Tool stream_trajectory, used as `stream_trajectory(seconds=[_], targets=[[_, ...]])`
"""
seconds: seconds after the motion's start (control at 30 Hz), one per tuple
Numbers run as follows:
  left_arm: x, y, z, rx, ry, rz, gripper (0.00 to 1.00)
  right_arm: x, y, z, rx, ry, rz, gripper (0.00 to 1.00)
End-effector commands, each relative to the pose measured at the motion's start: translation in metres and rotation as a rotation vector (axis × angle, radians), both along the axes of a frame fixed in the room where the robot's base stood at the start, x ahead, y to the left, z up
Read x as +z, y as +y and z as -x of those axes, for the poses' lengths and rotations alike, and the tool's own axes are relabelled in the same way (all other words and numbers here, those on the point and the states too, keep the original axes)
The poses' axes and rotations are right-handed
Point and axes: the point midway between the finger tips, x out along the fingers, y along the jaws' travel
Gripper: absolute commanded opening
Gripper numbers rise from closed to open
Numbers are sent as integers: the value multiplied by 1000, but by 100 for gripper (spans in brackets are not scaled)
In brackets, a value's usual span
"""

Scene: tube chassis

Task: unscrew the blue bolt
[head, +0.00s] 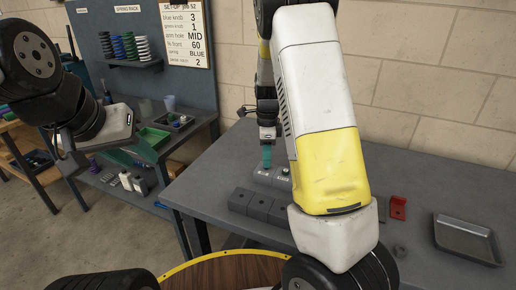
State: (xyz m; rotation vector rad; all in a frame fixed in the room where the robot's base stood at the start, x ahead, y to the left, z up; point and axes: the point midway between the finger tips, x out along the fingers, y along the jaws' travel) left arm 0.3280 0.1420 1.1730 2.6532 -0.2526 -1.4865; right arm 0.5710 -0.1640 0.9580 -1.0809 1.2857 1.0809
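A teal-blue upright piece (266,156) stands directly below my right gripper (267,138), over a small grey block with a pale label (263,173) on the workbench. It may be the blue bolt; it is too small to be sure. The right gripper points straight down and meets its top; whether the fingers are closed around it is too small to tell. My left gripper (62,145) is at the far left, away from the bench, with nothing visible in it. Its finger gap is unclear.
Dark grey blocks (257,206) stand in front. A red bracket (398,207) and a metal tray (466,240) are at right. A setup card (186,34) hangs behind.

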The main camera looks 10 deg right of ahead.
Motion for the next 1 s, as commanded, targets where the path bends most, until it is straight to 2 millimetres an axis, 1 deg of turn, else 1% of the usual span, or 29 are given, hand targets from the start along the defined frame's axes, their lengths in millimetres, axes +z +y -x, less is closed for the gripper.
stream_trajectory(seconds=[0.03, 0.13, 0.37, 0.6, 0.7, 0.8, 1.0], targets=[[0, 0, 0, 0, 0, 0, 36, 0, 1, 0, -79, 0, 2, 28], [0, 0, 0, 0, 0, 0, 36, 0, 1, 0, -226, 0, 2, 28], [0, 0, 0, 0, 0, 0, 36, 0, 0, 0, -394, 1, 2, 28], [0, 0, 0, 0, 0, 0, 36, 0, 1, 0, -813, 0, 2, 28], [0, 0, 0, 0, 0, 0, 36, 0, 0, 0, -915, 0, 1, 28], [0, 0, 0, 0, 0, 0, 36, 0, 0, 0, -947, 0, 1, 28], [0, 0, 0, 0, 0, 0, 36, 0, 0, 0, -945, 0, 0, 28]])
